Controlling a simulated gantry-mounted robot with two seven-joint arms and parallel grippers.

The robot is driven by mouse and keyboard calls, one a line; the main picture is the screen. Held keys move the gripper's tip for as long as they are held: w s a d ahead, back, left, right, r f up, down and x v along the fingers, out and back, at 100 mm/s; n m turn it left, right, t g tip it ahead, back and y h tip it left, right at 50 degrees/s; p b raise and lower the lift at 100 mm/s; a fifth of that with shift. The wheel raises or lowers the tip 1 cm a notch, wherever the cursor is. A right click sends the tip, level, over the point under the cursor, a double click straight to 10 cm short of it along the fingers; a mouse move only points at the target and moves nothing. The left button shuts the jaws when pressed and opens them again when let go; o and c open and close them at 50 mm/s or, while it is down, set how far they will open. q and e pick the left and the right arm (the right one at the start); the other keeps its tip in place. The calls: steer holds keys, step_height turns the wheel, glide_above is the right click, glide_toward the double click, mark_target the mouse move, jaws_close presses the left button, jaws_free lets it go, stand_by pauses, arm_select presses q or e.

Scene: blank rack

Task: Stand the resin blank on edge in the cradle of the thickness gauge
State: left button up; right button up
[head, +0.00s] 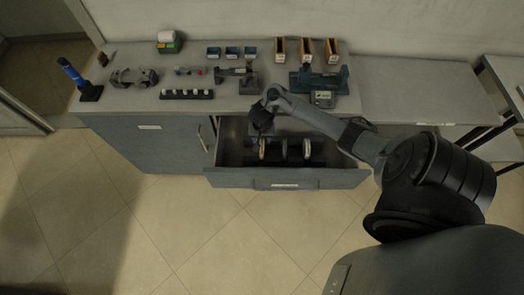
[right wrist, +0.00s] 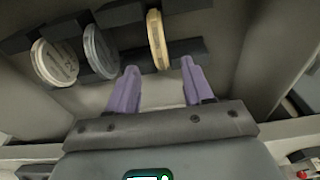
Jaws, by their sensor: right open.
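A rack (head: 292,161) with upright disc blanks stands in the open drawer. The right wrist view shows an amber-tan disc (right wrist: 157,40), which looks like the resin blank, a grey disc (right wrist: 100,52) and a cream disc (right wrist: 54,63). The tan disc also shows in the head view (head: 262,149). My right gripper (head: 262,128) reaches into the drawer; its purple fingers (right wrist: 160,68) are open and empty, with the tan disc beyond the gap between them. A device with a small display (head: 323,98) on the worktop may be the thickness gauge; its cradle is not clear. My left gripper is not in view.
The drawer front (head: 285,179) is pulled out over the tiled floor. The worktop (head: 130,102) holds small blue bins (head: 232,52), wooden holders (head: 306,50), a black peg strip (head: 187,94) and a blue-handled tool (head: 72,73). The right side bench (head: 410,90) is clear.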

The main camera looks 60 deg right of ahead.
mark_target(262, 144)
steer(key=shift+w+d+f+b, duration=0.1)
steer(key=shift+d+f+b, duration=0.15)
steer(key=shift+f+b, duration=0.9)
steer(key=shift+w+d+f+b, duration=0.15)
steer(key=shift+f+b, duration=0.4)
steer(key=shift+f, duration=1.05)
steer(key=shift+s, duration=0.1)
jaws_close()
